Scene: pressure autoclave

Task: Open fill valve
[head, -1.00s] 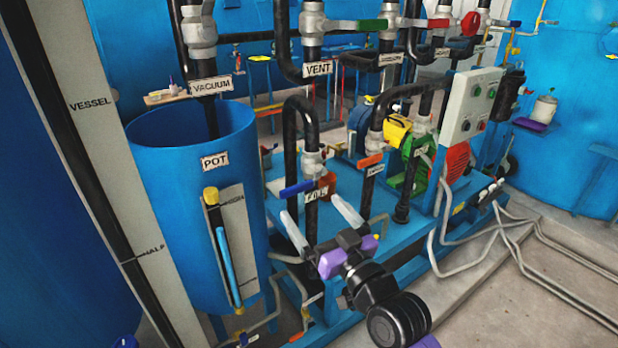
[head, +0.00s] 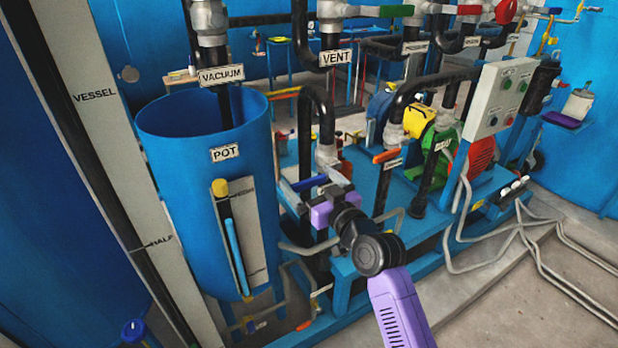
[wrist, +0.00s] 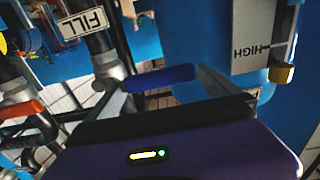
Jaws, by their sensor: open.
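The fill valve's blue lever handle (head: 308,183) sits on a grey valve body on a black pipe, right of the blue pot. In the wrist view the blue handle (wrist: 160,78) lies crosswise between the fingertips, and the FILL label (wrist: 83,22) hangs at upper left. My gripper (head: 311,185) is open, its fingers on either side of the handle. It also shows in the wrist view (wrist: 155,84) with a clear gap between the fingers. I cannot tell whether either finger touches the handle. In the head view my gripper hides the FILL label.
The blue pot (head: 175,155) stands close on the left. An orange-handled valve (head: 387,156) and a black pipe are just right of my gripper. VENT (head: 335,57) and VACUUM (head: 221,75) pipes hang above. A control box (head: 500,97) stands at right. Floor at lower right is mostly clear.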

